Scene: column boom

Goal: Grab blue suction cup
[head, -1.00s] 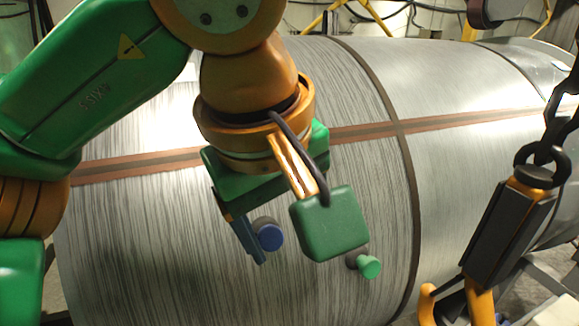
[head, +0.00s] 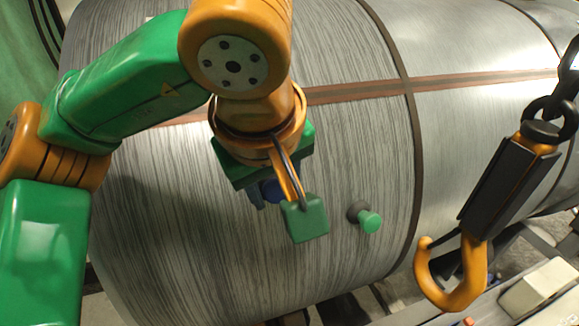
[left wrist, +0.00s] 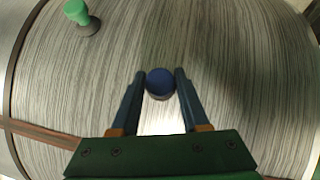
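The blue suction cup (head: 272,190) is on the side of the large grey cylinder (head: 150,220). In the head view my left gripper (head: 264,197) covers most of it. In the left wrist view the round blue end of the suction cup (left wrist: 160,81) lies between the tips of my left gripper (left wrist: 160,74), one finger on each side. Narrow gaps seem to show beside it, so the fingers look open around it. My right gripper is in neither view.
A green suction cup (head: 368,219) sits on the cylinder to the right; it also shows in the left wrist view (left wrist: 80,14). An orange hook (head: 455,275) hangs on a dark chain (head: 556,110) at the right. A brown strap (head: 360,90) crosses the cylinder above.

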